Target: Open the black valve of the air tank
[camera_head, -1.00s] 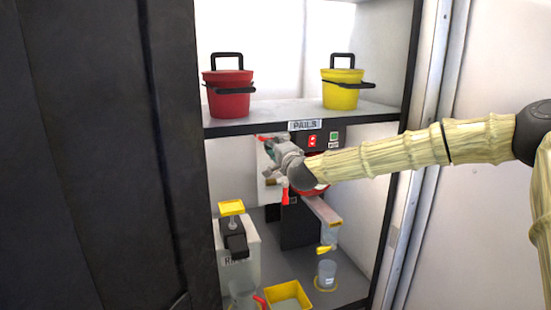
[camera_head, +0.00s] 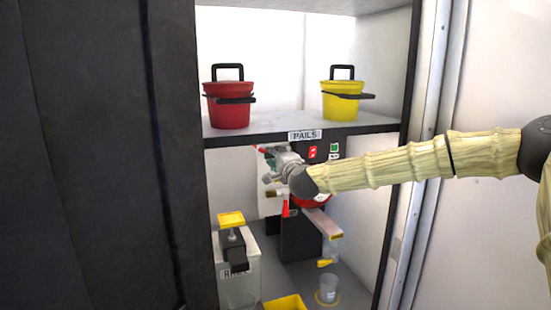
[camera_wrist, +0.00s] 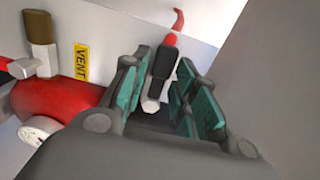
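The black valve (camera_wrist: 161,68) shows in the wrist view as a dark handle on a metal fitting, with a red hose behind it. My gripper (camera_wrist: 160,98) is open, with its teal-padded fingers on either side of the valve. I cannot tell whether the pads touch it. The red air tank (camera_wrist: 55,98) lies at the left of the wrist view, with a round gauge (camera_wrist: 40,130). In the head view my gripper (camera_head: 272,168) is under the shelf, in front of the tank (camera_head: 316,201), and the black valve cannot be made out there.
A brass-topped valve (camera_wrist: 41,42) and a yellow VENT label (camera_wrist: 82,62) are left of my fingers. A shelf (camera_head: 375,128) with a red pail (camera_head: 229,106) and a yellow pail (camera_head: 341,102) is above. A yellow tray (camera_head: 285,303) and a clear cup (camera_head: 328,288) stand below.

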